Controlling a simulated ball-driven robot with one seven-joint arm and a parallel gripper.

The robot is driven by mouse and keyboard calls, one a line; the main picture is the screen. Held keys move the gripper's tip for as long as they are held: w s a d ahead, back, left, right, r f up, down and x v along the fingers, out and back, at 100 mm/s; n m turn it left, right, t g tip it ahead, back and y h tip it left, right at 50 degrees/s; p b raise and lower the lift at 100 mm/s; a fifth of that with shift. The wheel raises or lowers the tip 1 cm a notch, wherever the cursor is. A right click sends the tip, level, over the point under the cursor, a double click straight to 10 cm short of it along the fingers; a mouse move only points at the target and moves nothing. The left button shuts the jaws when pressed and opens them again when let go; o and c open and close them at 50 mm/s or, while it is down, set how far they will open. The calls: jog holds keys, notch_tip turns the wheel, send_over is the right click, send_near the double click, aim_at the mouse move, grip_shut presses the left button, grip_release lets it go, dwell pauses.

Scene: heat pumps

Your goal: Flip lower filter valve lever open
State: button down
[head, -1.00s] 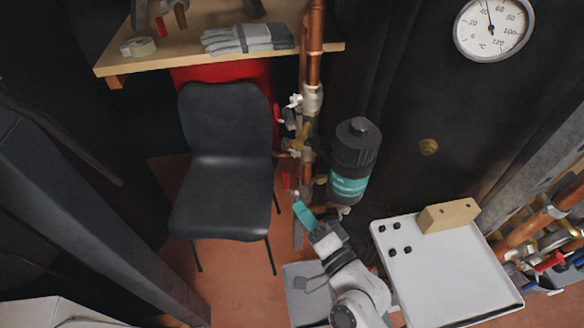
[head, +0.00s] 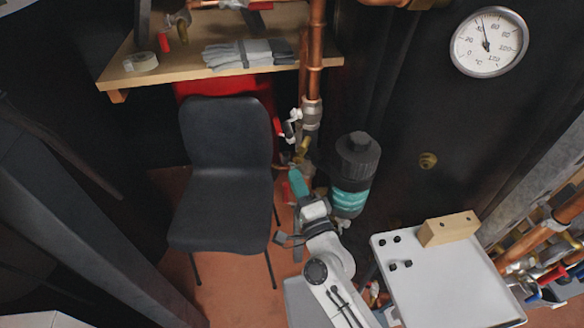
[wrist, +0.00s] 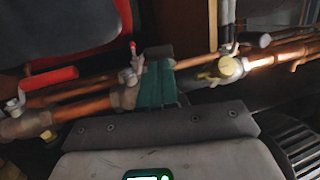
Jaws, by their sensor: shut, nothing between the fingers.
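The filter (head: 357,160) is a black canister with a teal band, beside the upright copper pipe in the head view. My gripper (head: 297,182), with teal fingers, is shut and empty in front of that pipe, left of the filter. It hides much of the lower valve area. In the wrist view a long red lever (wrist: 48,81) lies along the pipe at left, apart from my teal fingers (wrist: 157,84). Another valve (wrist: 130,76), with a red lever seen nearly edge-on, is just left of the fingers. I cannot tell for certain which lever is the lower filter valve's.
A black chair (head: 228,170) stands left of the pipe. A wooden shelf (head: 180,68) with gloves (head: 245,54) is above it. A white panel (head: 440,280) with a wooden block (head: 447,229) is at lower right. A brass fitting (wrist: 228,67) is right of the fingers.

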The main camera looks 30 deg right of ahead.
aim_at(288, 158)
jog(key=shift+x, duration=1.5)
jog(key=p, duration=0.1)
jog(key=r+p, duration=0.1)
jog(key=p, duration=0.1)
jog(key=shift+w+r, duration=0.25)
jog(key=shift+w, duration=0.05)
jog(key=p, duration=0.3)
jog(key=shift+w+d+r+g, duration=0.1)
jog(key=shift+w+r+g, duration=0.1)
jog(key=shift+g, duration=0.2)
jog(key=shift+w, duration=0.15)
jog(key=shift+w+d, duration=0.1)
jog(key=shift+w, duration=0.05)
